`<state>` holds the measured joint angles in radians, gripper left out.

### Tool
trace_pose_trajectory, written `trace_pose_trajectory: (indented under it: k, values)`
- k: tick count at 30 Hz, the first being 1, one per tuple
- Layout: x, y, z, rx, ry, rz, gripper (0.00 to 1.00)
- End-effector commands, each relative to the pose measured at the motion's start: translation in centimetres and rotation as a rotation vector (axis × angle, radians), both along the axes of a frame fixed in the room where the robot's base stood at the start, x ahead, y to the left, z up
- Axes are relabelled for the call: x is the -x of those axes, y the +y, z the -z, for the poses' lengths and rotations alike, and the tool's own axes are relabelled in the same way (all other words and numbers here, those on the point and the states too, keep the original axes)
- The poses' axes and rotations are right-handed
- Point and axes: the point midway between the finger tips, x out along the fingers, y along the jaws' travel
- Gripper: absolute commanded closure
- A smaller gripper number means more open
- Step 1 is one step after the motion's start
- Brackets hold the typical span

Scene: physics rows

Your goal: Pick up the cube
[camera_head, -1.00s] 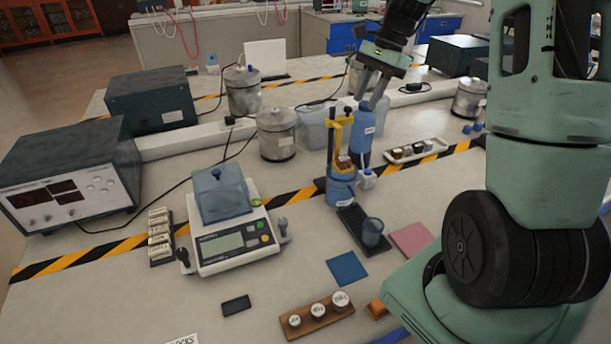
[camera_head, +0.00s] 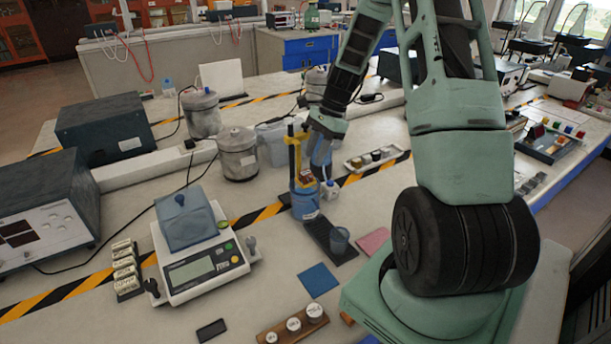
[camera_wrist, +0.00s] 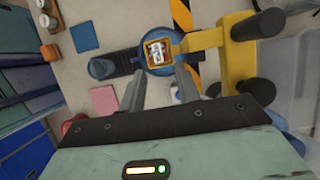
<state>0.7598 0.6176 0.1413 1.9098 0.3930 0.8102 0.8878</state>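A small cube (camera_wrist: 158,50) with a patterned red and white top and an orange rim shows in the wrist view. It sits on a round blue base (camera_wrist: 147,67) beside a yellow frame (camera_wrist: 204,40). In the head view, the reddish cube (camera_head: 307,177) is small, on the blue base (camera_head: 305,203) by the yellow post (camera_head: 293,155). My gripper (camera_wrist: 159,74) is open and empty. Its two fingers point toward the cube, with the tips apart on either side in the picture. The exact height gap cannot be told. The gripper is partly unclear in the head view.
A dark tray (camera_head: 322,234) with a blue cup (camera_head: 339,240) lies in front. A balance (camera_head: 197,263) and metal canisters (camera_head: 238,157) are to the left. A blue pad (camera_head: 318,279) and pink pad (camera_head: 373,242) lie flat.

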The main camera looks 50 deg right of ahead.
Motion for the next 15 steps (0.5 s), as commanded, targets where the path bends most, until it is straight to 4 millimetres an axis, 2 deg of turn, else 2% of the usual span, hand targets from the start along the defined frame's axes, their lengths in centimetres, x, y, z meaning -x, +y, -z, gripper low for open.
trace_pose_trajectory:
  k: [5,12,15]
  values:
    - [0.0,0.9,1.3,-0.004,0.003,-0.002,0.67]
    - [-0.3,2.1,4.3,-0.001,0.003,-0.001,0.67]
    - [-0.4,2.3,4.8,0.001,0.002,-0.002,0.67]
